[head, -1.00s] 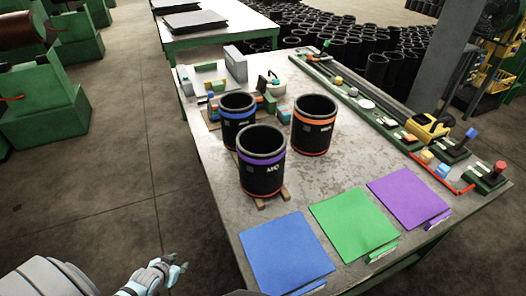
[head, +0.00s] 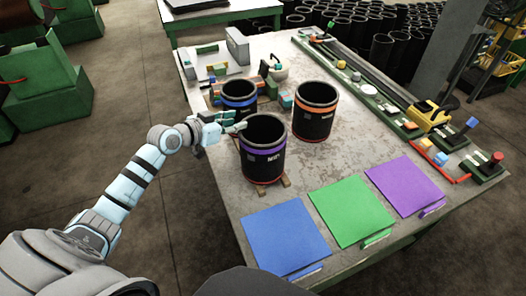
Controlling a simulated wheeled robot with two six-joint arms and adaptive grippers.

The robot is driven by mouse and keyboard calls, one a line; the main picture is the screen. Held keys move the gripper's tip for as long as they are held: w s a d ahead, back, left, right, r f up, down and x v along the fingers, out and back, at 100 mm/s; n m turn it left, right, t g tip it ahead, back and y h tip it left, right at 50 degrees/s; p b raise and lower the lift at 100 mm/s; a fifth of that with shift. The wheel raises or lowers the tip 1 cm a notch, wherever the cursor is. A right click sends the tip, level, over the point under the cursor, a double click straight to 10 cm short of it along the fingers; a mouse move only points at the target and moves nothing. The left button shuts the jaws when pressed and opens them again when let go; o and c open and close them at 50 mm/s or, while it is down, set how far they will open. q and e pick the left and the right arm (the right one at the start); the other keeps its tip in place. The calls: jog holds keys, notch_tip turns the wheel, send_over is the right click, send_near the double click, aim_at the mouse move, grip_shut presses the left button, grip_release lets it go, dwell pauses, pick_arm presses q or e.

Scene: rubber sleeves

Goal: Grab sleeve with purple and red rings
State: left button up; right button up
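The sleeve with purple and red rings (head: 264,164) stands upright on small wooden strips on the table, nearest of three black sleeves. Its purple ring is near the top and its red ring near the bottom. My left gripper (head: 236,127) is at the upper left rim of this sleeve, with its fingers reaching towards the opening. The fingers look parted, with no sleeve visibly held; I cannot tell whether they touch the rim. My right gripper is not in view.
A sleeve with a blue ring (head: 239,95) stands behind, and one with an orange ring (head: 315,112) to the right. Blue (head: 285,237), green (head: 350,210) and purple (head: 404,185) mats lie along the front. A green rail (head: 372,97) runs along the right edge.

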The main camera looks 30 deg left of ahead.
aim_at(244, 119)
pick_arm(q)
jog(key=x, duration=0.5)
jog(key=shift+w+d+f+b, duration=0.2)
jog(key=shift+w+b, duration=0.1)
jog(key=shift+b, duration=0.1)
jog(key=shift+s+r, duration=0.15)
grip_shut()
